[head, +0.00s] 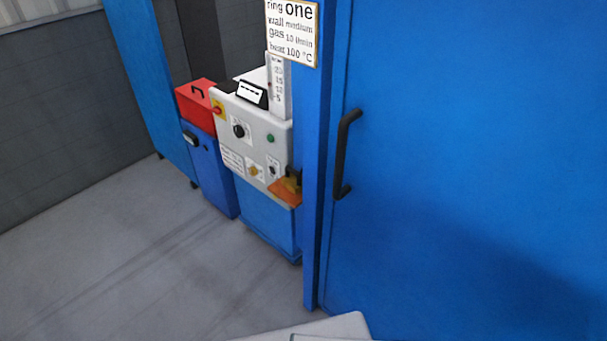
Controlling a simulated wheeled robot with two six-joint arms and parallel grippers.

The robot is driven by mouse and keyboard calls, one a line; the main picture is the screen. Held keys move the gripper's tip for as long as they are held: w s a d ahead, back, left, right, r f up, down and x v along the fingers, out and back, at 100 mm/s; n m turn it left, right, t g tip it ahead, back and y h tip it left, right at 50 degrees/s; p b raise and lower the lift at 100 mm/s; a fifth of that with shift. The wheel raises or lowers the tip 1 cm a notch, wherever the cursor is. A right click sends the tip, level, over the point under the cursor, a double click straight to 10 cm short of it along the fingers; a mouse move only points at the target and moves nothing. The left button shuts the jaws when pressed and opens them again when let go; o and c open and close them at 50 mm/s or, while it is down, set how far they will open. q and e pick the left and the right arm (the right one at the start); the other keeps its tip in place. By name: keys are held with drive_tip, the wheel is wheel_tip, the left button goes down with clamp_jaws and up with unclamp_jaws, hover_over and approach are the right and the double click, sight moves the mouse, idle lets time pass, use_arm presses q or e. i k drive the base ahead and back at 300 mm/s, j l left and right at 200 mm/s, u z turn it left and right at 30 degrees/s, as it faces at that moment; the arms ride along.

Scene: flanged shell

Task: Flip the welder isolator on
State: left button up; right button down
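The welder (250,140) is a grey panel unit on a blue base, left of the middle in the head view. A red rotary switch on a yellow plate, which looks like the isolator (218,109), sits at the panel's upper left. It is too small to tell which way its handle is turned. A black knob (238,131), a green button (271,138) and a smaller yellow knob (254,171) are also on the panel. Neither of my grippers is in view.
A large blue door (460,150) with a black handle (343,155) fills the right. A red box (197,103) sits on a blue unit left of the welder. A sign (291,31) hangs above. Grey floor (130,260) is clear at the front left.

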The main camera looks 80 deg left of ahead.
sight(216, 110)
drive_tip(key=j+u, duration=0.15)
drive_tip(key=u, duration=1.5)
drive_tip(key=i+j, duration=0.1)
drive_tip(key=j, duration=0.45)
drive_tip(key=i+j, duration=0.1)
drive_tip(key=j, duration=0.45)
drive_tip(key=i+j, duration=0.1)
drive_tip(key=j, duration=0.4)
drive_tip(key=i+j, duration=0.1)
drive_tip(key=j, duration=0.45)
drive_tip(key=i+j, duration=0.1)
drive_tip(key=j, duration=1)
drive_tip(key=i, duration=0.05)
